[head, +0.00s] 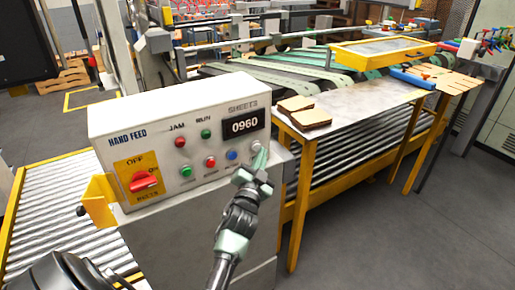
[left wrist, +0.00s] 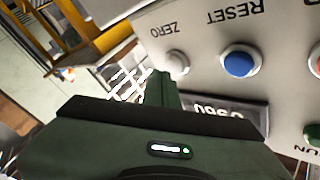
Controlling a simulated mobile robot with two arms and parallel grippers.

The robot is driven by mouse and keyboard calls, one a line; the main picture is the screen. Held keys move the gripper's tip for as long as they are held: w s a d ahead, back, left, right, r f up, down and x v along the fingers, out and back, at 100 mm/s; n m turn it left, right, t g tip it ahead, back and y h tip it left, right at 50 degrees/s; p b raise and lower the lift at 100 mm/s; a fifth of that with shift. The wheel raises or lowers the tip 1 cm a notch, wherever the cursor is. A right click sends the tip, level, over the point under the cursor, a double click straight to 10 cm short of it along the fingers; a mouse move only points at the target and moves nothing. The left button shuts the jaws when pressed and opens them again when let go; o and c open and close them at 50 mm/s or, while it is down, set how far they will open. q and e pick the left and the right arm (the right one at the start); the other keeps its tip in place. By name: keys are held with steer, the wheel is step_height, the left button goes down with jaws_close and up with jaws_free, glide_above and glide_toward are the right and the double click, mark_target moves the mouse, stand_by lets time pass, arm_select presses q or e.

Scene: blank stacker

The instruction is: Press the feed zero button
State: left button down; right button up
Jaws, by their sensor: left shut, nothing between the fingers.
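The white hand feed panel (head: 115,118) has a display (head: 244,124) reading 0960. The feed zero button (head: 255,145) is a pale round button below the display's right end, partly behind my fingertips. In the left wrist view the zero button (left wrist: 177,62) sits under the label ZERO, beside the blue RESET button (left wrist: 238,62). My left gripper (head: 261,158) is shut and empty, its tips close to the zero button. In the left wrist view the left gripper's tips (left wrist: 158,82) are beside the button; I cannot tell whether they touch it. My right gripper is not in view.
A red rotary switch (head: 144,181) on a yellow plate, plus green, red and blue buttons, sit left of the zero button. A yellow-legged table (head: 345,115) with brown sheets (head: 304,112) stands to the right. Rollers (head: 55,200) lie left. The floor at right is clear.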

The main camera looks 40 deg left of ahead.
arm_select(q)
steer(key=shift+w+a, duration=0.25)
steer(key=shift+a, duration=0.4)
stand_by(0.8)
steer(key=shift+d, duration=0.15)
steer(key=shift+s+d, duration=0.4)
steer(key=shift+d, duration=0.35)
